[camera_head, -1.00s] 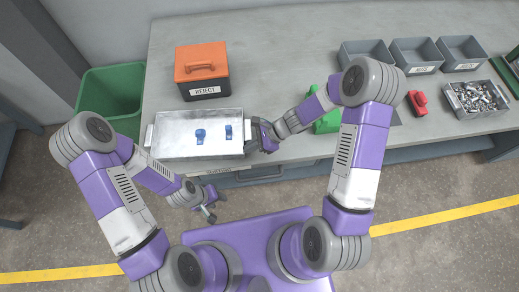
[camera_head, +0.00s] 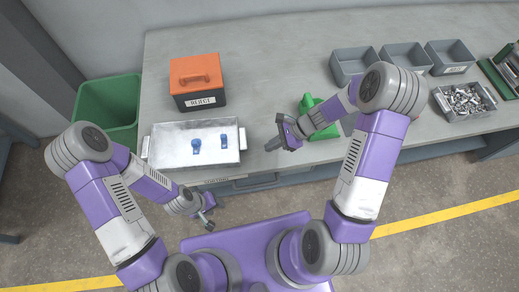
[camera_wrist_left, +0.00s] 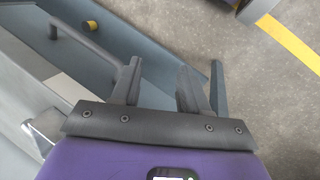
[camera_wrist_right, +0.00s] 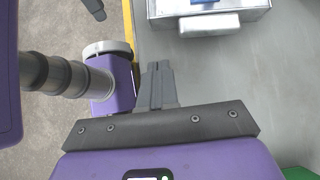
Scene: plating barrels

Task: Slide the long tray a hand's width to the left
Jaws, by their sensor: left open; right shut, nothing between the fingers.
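The long tray (camera_head: 172,160) is a shallow silver metal tray near the front edge of the bench, with a handle at each short end. Two small blue pieces (camera_head: 196,146) lie in it. My right gripper (camera_head: 271,147) is shut and empty, to the right of the tray and apart from it. In the right wrist view the closed fingers (camera_wrist_right: 157,76) point towards the tray's end handle (camera_wrist_right: 208,26), with a gap between. My left gripper (camera_head: 211,215) is open and empty in front of the bench, below the tray's level. Its spread fingers show in the left wrist view (camera_wrist_left: 158,80).
An orange-lidded reject box (camera_head: 198,88) stands just behind the tray. A green bin (camera_head: 108,105) stands left of the bench. A green object (camera_head: 308,103) is behind my right forearm. Grey bins (camera_head: 402,57) and a tray of metal parts (camera_head: 465,100) are at right.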

